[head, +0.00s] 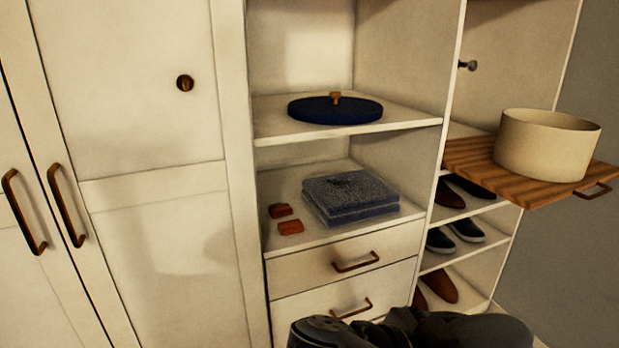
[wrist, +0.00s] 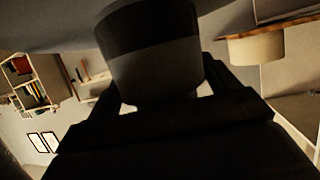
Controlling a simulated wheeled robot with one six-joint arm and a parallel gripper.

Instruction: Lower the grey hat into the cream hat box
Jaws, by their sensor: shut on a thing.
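The cream hat box (head: 545,148) stands upright and open-topped on a striped wooden pull-out board (head: 468,160) at the right. It also shows at the upper right in the wrist view (wrist: 256,48). The grey hat (wrist: 155,70), with a darker band, fills the middle of the wrist view between the fingers of my gripper (wrist: 165,88). My gripper is shut on the hat. In the head view, my gripper (head: 402,322) is dark at the bottom edge, and the hat (head: 475,331) looks like the dark rounded shape beside it. They are low, in front of the drawers and apart from the box.
A navy round lid (head: 335,110) with a wooden knob lies on the upper shelf. Folded blue cloth (head: 350,197) and two small reddish blocks (head: 286,220) lie below. Several shoes (head: 455,233) fill the racks under the board. The board's handle (head: 594,191) juts out front.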

